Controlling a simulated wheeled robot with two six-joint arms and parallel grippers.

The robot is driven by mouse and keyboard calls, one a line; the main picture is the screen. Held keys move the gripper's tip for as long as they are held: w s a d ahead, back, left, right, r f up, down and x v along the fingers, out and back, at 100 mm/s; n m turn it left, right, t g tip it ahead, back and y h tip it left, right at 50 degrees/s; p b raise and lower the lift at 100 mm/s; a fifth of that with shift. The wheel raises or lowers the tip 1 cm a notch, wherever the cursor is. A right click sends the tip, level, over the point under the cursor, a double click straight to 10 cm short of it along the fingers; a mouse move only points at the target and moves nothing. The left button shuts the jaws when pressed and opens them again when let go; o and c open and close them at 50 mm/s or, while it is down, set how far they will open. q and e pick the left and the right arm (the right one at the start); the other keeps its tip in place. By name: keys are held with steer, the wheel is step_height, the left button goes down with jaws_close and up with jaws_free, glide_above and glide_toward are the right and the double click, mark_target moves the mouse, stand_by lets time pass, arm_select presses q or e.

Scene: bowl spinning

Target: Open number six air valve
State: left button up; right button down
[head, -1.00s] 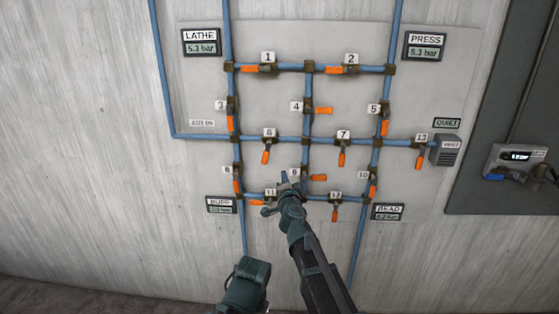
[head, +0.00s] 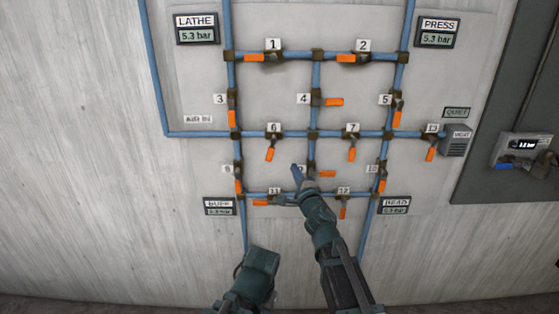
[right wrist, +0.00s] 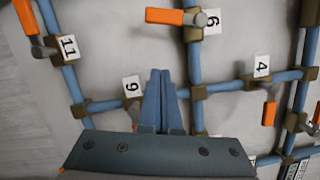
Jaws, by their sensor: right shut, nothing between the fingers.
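The number six air valve (head: 272,136) sits on the middle horizontal blue pipe in the head view. Its orange handle (head: 270,155) hangs down across the pipe, slightly tilted. In the right wrist view the number 6 label (right wrist: 211,21) and the orange handle (right wrist: 173,17) show at the top, ahead of the fingertips and apart from them. My right gripper (head: 296,170) is shut and empty, below and right of valve six, beside the number nine label. Its closed blue-grey fingers (right wrist: 160,78) point toward valve six's pipe.
Close around are valve nine's orange handle (head: 327,174), valve eleven's handle (head: 260,202) and valve four's handle (head: 334,102). Valve seven (head: 352,136) lies to the right. Gauges such as LATHE (head: 197,29) read about 5.3 bar. Bare panel shows between the pipes.

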mark_target(270, 155)
arm_select(q)
steer(key=shift+r+p, duration=0.55)
steer(key=shift+r, duration=0.1)
arm_select(e)
steer(key=w+a+r, duration=0.1)
steer(key=w+a, duration=0.3)
steer(key=a, duration=0.1)
steer(key=shift+w, duration=0.35)
steer(key=shift+r, duration=0.1)
arm_select(q)
steer(key=shift+f, duration=0.1)
steer(key=shift+a+f, duration=0.15)
steer(key=shift+a, duration=0.2)
arm_select(e)
steer(key=shift+a+m, duration=0.25)
steer(key=shift+m, duration=0.25)
